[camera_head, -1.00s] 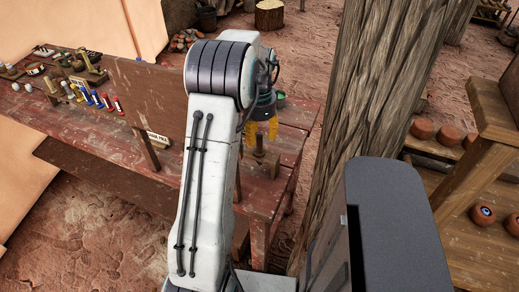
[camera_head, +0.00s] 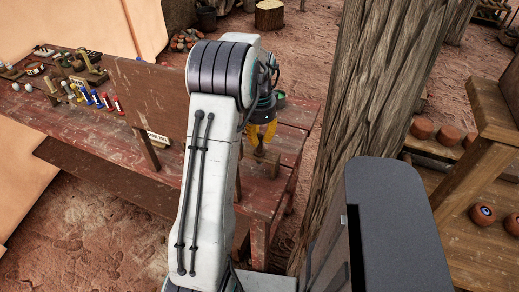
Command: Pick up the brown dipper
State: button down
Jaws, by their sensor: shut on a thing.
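My gripper (camera_head: 261,142), with yellow fingers, is at the right end of the red-brown wooden table (camera_head: 292,142). It points down and is shut on the top of a small brown wooden thing, which I take for the brown dipper (camera_head: 260,153). The dipper's upper part is hidden between the fingers. Its lower part shows just above the table top, over a wider brown base. I cannot tell whether it is lifted or still touching there. My arm hides part of the table to the left.
A wooden board (camera_head: 150,90) stands upright on the table, with a small sign (camera_head: 158,138) by it. Several coloured spools (camera_head: 97,99) and small tools are at the left. A thick wooden post (camera_head: 368,90) stands right of the table, and shelves with round pots (camera_head: 447,135) are beyond it.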

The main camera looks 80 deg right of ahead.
dwell(0.4)
notch_tip(320, 180, up, 10)
dwell(0.6)
jog(key=shift+w+p, duration=0.1)
jog(key=shift+p, duration=0.4)
